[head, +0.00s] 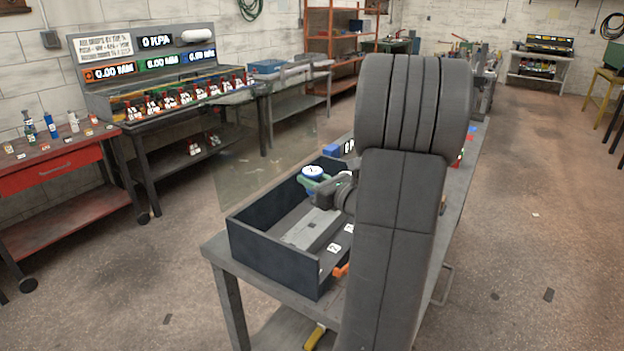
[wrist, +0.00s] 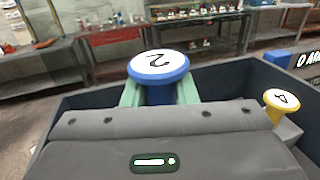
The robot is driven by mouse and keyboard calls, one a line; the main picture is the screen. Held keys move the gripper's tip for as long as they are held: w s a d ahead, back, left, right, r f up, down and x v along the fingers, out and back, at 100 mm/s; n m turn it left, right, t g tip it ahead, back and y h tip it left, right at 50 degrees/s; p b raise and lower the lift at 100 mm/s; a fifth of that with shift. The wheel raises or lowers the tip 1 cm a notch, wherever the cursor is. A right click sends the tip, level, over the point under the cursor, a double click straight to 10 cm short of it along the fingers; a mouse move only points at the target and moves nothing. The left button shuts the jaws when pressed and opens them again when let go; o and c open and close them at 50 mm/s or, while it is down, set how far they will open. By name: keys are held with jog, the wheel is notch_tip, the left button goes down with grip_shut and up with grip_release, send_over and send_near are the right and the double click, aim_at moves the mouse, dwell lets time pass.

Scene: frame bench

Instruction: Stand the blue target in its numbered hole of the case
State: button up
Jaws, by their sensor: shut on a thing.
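The blue target (wrist: 158,66) has a round white top marked 2 and a blue stem. My gripper (wrist: 159,94) is shut on the stem, with a green finger on each side. In the head view the blue target (head: 313,172) is held upright at the dark case (head: 262,250), above its far part; my gripper (head: 318,184) shows there partly. The case also shows in the wrist view (wrist: 88,101). White number labels (head: 333,248) show inside the case. The hole under the target is hidden by my gripper and arm.
A yellow target (wrist: 281,100) marked 4 stands to the right in the wrist view. A grey block (head: 312,229) lies in the case. A blue block (head: 332,150) is beyond the case. An orange thing (head: 341,270) is near the case's right side. My arm hides much of the bench (head: 222,250).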

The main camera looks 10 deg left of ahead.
jog(key=shift+f+b, duration=2.05)
jog(key=shift+f, duration=0.65)
jog(key=shift+f+b, duration=2.2)
jog(key=shift+f, duration=0.3)
jog(key=o, duration=1.1)
jog(key=v, duration=1.3)
jog(key=shift+s+d, duration=0.25)
jog(key=shift+d, duration=0.1)
jog(key=shift+w+a, duration=0.1)
jog(key=x, duration=1.3)
jog(key=shift+w+a, duration=0.15)
jog(key=shift+a, duration=0.15)
jog(key=shift+r+p, duration=0.3)
jog(key=shift+r, duration=0.05)
